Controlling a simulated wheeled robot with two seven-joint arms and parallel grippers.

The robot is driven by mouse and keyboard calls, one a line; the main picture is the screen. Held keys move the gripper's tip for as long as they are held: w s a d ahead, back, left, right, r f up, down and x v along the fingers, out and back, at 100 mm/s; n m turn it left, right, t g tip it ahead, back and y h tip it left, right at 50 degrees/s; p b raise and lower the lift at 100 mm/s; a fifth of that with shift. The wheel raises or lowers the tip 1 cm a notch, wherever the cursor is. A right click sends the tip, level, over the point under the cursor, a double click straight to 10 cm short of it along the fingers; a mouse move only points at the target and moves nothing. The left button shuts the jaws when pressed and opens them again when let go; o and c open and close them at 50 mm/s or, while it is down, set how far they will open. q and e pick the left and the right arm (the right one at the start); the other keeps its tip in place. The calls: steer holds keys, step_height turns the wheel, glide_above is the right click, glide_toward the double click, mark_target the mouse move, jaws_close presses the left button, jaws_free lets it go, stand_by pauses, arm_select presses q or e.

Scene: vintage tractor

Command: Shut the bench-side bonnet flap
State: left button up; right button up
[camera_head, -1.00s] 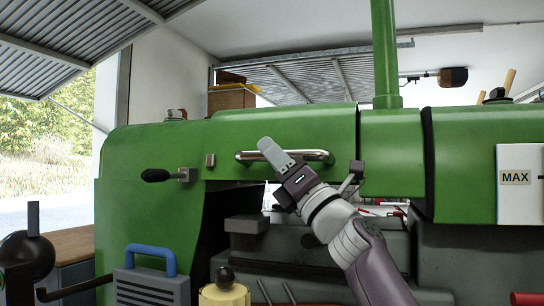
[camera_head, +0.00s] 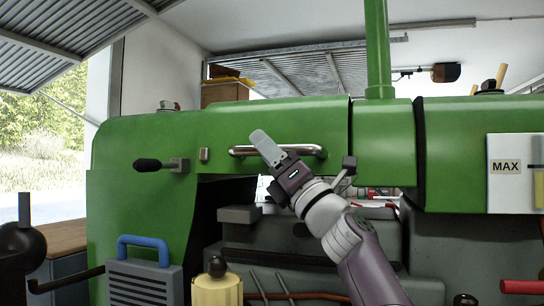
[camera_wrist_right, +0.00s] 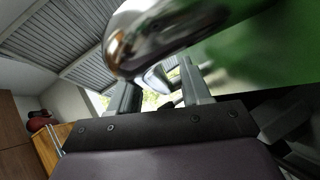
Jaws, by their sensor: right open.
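The green bonnet flap (camera_head: 300,117) is on the tractor's side, with a chrome bar handle (camera_head: 310,149) running across it. I cannot tell exactly how far the flap stands out. My right gripper (camera_head: 257,138) is at the left half of the handle, its pale finger overlapping the bar in the head view. In the right wrist view the gripper (camera_wrist_right: 158,88) is open, and the chrome handle (camera_wrist_right: 165,35) looms large just beyond the two fingers. Contact with the bar cannot be made out. My left gripper is out of view.
A black-knobbed latch (camera_head: 160,165) sticks out left of the flap. The green exhaust pipe (camera_head: 377,50) rises at the right. Below are a grey box with a blue handle (camera_head: 146,245) and a yellow container (camera_head: 217,291). A wooden-topped bench (camera_head: 62,238) stands at the left.

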steer(key=b+v, duration=0.9)
steer(key=v, duration=0.3)
steer(key=shift+d+f, duration=0.15)
steer(key=shift+f, duration=0.1)
steer(key=shift+s, duration=0.1)
